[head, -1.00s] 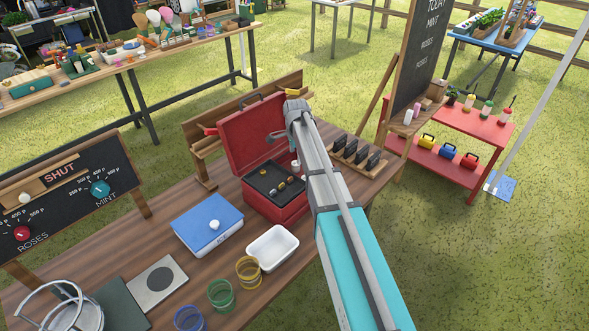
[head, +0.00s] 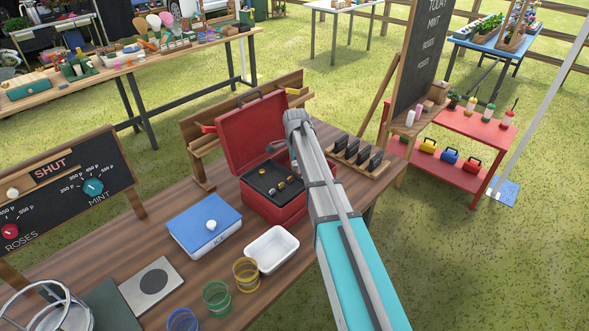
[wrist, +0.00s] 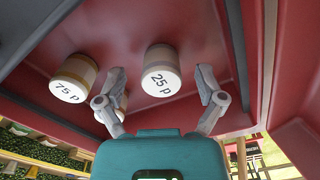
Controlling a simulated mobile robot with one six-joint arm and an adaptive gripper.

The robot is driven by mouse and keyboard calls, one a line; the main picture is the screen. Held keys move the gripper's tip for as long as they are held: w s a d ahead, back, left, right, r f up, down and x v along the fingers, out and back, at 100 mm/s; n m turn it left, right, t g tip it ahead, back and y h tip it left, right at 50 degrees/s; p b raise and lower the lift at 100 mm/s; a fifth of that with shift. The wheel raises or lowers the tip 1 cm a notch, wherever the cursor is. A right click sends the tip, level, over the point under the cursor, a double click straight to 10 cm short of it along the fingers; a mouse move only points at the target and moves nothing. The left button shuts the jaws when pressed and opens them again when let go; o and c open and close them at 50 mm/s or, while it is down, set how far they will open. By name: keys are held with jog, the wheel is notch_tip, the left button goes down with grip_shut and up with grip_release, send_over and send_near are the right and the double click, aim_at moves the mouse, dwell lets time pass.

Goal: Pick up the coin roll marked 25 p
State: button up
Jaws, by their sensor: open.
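The coin roll marked 25 p (wrist: 161,72) is a pale cylinder inside the red cash box, seen end-up in the wrist view. My gripper (wrist: 161,84) is open, with one finger on each side of this roll and a gap at both sides. A roll marked 75 p (wrist: 73,78) is to its left. Another roll is partly hidden behind the left finger.
A black coin tray (head: 262,190) sits in the left part of the cash box, and its raised lid (head: 250,130) stands behind. A blue box (head: 204,228), a white dish (head: 272,249) and coloured cups are in front. A stamp rack (head: 357,160) stands to the right.

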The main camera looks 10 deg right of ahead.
jog(key=shift+c, duration=0.3)
grip_shut()
dwell(0.3)
jog(key=shift+r, duration=0.15)
notch_tip(320, 180, up, 3)
jog(key=p, duration=0.3)
jog(key=s+d+r+p, duration=0.3)
jog(key=s+r+p, duration=0.6)
jog(key=s, duration=0.4)
jog(key=shift+s+r+p, duration=0.35)
jog(key=shift+p, duration=0.2)
